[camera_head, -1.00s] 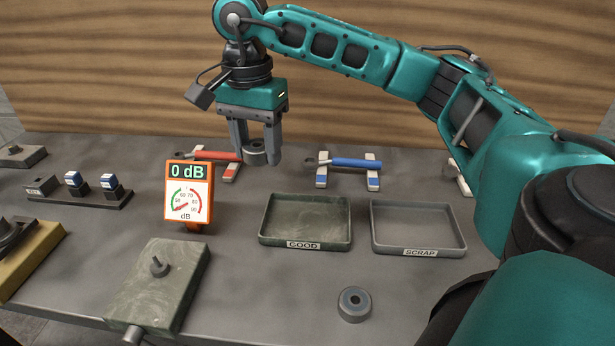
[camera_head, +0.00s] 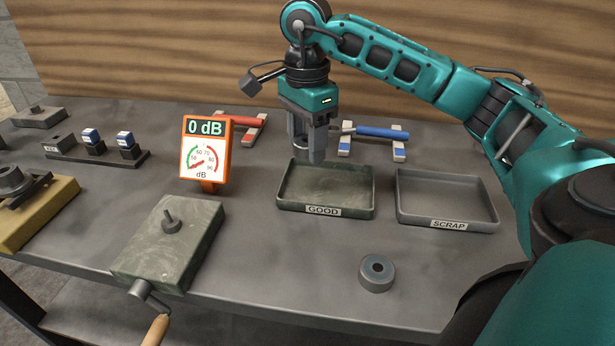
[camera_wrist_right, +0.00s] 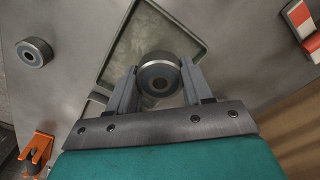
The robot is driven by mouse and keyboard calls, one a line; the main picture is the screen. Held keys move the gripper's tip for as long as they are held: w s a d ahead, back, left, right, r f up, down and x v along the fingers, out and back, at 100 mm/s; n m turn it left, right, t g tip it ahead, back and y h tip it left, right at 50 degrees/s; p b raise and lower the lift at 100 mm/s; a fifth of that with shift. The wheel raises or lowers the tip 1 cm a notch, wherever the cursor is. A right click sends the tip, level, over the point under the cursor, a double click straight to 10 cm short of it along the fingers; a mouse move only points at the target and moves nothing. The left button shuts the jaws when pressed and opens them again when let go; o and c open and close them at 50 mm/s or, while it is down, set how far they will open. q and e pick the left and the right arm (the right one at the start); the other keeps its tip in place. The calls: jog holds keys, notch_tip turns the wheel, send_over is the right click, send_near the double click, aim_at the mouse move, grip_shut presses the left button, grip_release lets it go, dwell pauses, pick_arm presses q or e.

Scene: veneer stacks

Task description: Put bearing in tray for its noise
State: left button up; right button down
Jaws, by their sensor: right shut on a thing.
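My right gripper (camera_head: 309,150) is above the back left part of the GOOD tray (camera_head: 326,211). In the right wrist view it is shut on a round grey bearing (camera_wrist_right: 159,76), with the tray behind it. The bearing is mostly hidden by the fingers in the head view. The SCRAP tray (camera_head: 446,224) is empty, to the right of the GOOD tray. The orange meter (camera_head: 206,152) reads 0 dB. A green stone-like block (camera_head: 170,244) has an empty upright spindle and a hand crank. Another bearing (camera_head: 377,272) lies on the bench in front of the trays. My left gripper is not in view.
Red (camera_head: 240,117) and blue (camera_head: 382,132) handled tools lie on rests behind the meter and trays. Bench between block and front bearing is clear.

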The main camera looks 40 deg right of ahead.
aim_at(307, 187)
jog(key=shift+f+b, duration=0.35)
jog(key=shift+f, duration=2.8)
jog(key=shift+f+b, duration=0.45)
jog(key=shift+f, duration=0.15)
jog(key=c, duration=0.7)
grip_release()
jog(key=shift+c, duration=0.2)
notch_tip(307, 187, up, 13)
jog(key=p, duration=0.3)
jog(key=shift+r, duration=0.15)
